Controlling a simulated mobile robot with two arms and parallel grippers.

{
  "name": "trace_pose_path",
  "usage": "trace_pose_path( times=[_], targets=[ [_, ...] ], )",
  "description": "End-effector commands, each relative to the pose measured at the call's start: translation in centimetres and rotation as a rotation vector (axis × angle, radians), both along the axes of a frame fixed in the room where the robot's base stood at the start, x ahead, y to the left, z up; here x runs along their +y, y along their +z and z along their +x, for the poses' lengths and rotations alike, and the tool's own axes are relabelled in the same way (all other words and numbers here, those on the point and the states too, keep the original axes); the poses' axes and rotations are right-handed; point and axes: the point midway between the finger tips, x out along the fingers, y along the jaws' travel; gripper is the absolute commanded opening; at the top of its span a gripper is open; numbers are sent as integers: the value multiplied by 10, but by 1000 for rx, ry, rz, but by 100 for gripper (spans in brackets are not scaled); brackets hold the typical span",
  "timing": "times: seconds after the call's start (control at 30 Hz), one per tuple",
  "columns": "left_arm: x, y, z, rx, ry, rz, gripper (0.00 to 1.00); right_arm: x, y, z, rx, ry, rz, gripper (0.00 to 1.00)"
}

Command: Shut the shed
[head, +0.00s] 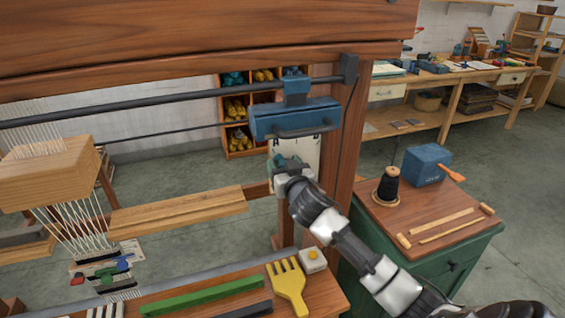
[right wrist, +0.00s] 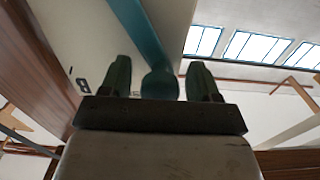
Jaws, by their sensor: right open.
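A loom with a wooden frame (head: 200,48) fills the left of the head view. White warp threads (head: 75,225) pass through a wooden block (head: 48,175) at far left. A blue housing (head: 295,120) with a grey bar handle hangs by the right post, above a pale marked plate (head: 307,150). My right gripper (head: 282,168) is at this plate. In the right wrist view, a teal lever (right wrist: 145,30) ends in a round knob (right wrist: 160,84) between the open fingers of my right gripper (right wrist: 160,80); whether they touch it I cannot tell. My left gripper is out of view.
A green cabinet (head: 425,245) at right bears a dark thread cone (head: 388,185), a blue box (head: 427,164) and wooden sticks. A yellow comb (head: 288,285) and a green bar (head: 203,295) lie on the front ledge. Yarn shelves (head: 238,140) stand behind.

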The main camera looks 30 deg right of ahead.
Motion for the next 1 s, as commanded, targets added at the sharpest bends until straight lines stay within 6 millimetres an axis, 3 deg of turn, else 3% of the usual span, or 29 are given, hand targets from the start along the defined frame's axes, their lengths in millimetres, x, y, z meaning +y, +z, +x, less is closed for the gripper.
trace_pose_path(
  times=[0.43,0.83,1.0],
  targets=[
    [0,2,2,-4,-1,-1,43,-2,0,10,0,0,0,62],
    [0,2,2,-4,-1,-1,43,-1,-1,9,0,3,3,1],
    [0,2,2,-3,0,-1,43,-1,-1,9,0,4,12,1]
  ],
)
